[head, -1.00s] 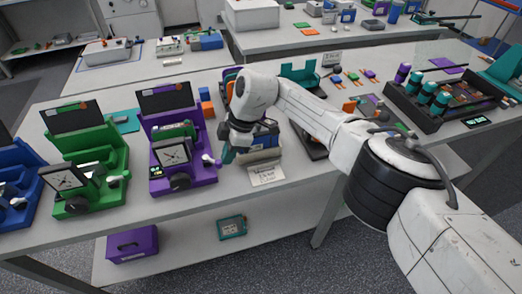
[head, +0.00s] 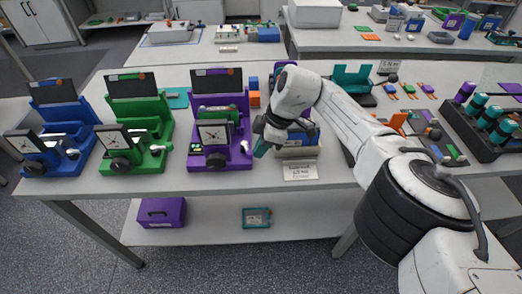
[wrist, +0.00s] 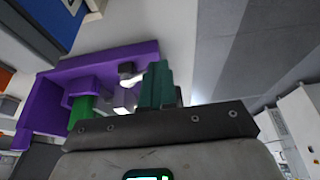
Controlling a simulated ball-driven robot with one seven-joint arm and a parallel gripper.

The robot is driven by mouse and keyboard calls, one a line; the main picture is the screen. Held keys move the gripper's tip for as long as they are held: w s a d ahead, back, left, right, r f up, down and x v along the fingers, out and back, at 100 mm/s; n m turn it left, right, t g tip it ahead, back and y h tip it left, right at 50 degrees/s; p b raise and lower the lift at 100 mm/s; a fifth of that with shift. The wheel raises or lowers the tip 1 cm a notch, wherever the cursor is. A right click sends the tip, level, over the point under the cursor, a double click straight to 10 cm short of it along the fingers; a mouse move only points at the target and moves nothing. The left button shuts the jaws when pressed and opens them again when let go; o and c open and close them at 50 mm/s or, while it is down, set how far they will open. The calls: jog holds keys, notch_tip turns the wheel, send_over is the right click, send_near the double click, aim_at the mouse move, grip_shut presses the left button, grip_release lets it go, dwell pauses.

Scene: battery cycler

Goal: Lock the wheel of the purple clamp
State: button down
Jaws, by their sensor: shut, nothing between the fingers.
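The purple clamp (head: 222,163) stands on the table, with a dark upright panel at its back and a white-faced dial on its front. A dark round wheel (head: 216,160) sits low at its front, below the dial. A green cylinder (head: 218,113) lies in the clamp. A small light knob with a purple part (head: 245,147) is at its right side. My gripper (head: 262,149) is shut and empty, just right of the clamp, pointing down. In the wrist view the teal fingertips (wrist: 157,85) are together beside the purple frame (wrist: 95,72). The wheel cannot be made out there.
A green clamp (head: 138,150) and a blue clamp (head: 58,145) stand to the left. A paper label (head: 300,171) lies right of my gripper, before a bin. A dark rack of cylinders (head: 487,130) is far right. The table's front strip is mostly clear.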

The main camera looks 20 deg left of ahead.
jog(key=shift+w+a+f+b, duration=0.15)
jog(key=shift+w+a+b, duration=0.05)
jog(key=shift+b, duration=0.55)
jog(key=shift+a+b, duration=0.35)
jog(key=shift+b, duration=0.25)
jog(key=shift+w+a, duration=0.15)
jog(key=shift+d, duration=0.2)
jog(key=shift+d, duration=0.2)
jog(key=d+r+p, duration=0.3)
jog(key=d+r, duration=0.4)
jog(key=r, duration=0.2)
jog(key=shift+r+p, duration=0.35)
jog(key=shift+p, duration=0.05)
